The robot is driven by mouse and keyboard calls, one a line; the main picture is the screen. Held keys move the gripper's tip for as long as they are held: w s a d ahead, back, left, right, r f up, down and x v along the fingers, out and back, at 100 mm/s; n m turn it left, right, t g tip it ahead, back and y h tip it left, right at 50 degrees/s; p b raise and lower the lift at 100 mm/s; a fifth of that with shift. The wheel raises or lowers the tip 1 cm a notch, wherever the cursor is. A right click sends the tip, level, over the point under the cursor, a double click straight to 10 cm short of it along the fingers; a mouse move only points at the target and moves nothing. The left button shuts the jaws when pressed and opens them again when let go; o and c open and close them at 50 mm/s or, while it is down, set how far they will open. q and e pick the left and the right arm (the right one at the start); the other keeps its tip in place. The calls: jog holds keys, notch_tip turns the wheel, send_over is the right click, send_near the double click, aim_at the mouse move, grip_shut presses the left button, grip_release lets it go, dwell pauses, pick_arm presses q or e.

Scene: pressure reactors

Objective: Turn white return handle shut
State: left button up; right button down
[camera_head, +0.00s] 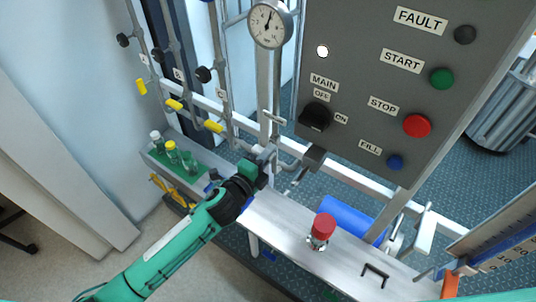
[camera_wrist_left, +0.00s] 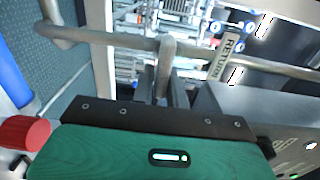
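A pale bar marked RETURN (camera_wrist_left: 226,56) stands out from the pipework in the left wrist view, just right of my fingers. I take it to be the white return handle; in the head view it seems to be the small pale bar (camera_head: 272,117) under the gauge. My left gripper (camera_head: 268,158) is at the pipes below that bar. In the left wrist view the left gripper (camera_wrist_left: 172,92) has its fingers by a bent grey pipe (camera_wrist_left: 166,62), apart from the RETURN bar. The fingertips are partly hidden, so their opening and any grip are unclear. My right gripper is not in view.
A grey control panel (camera_head: 385,60) stands right of the gripper. A pressure gauge (camera_head: 269,24) is above it. A red-capped valve (camera_head: 322,228) rises from the white bench (camera_head: 285,222).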

pick_arm(q)
jog(key=o, duration=0.3)
jog(key=shift+s, duration=0.1)
jog(key=shift+s+a+f, duration=0.15)
jog(key=shift+s+a, duration=0.1)
jog(key=b+v, duration=0.4)
jog(key=v, duration=0.9)
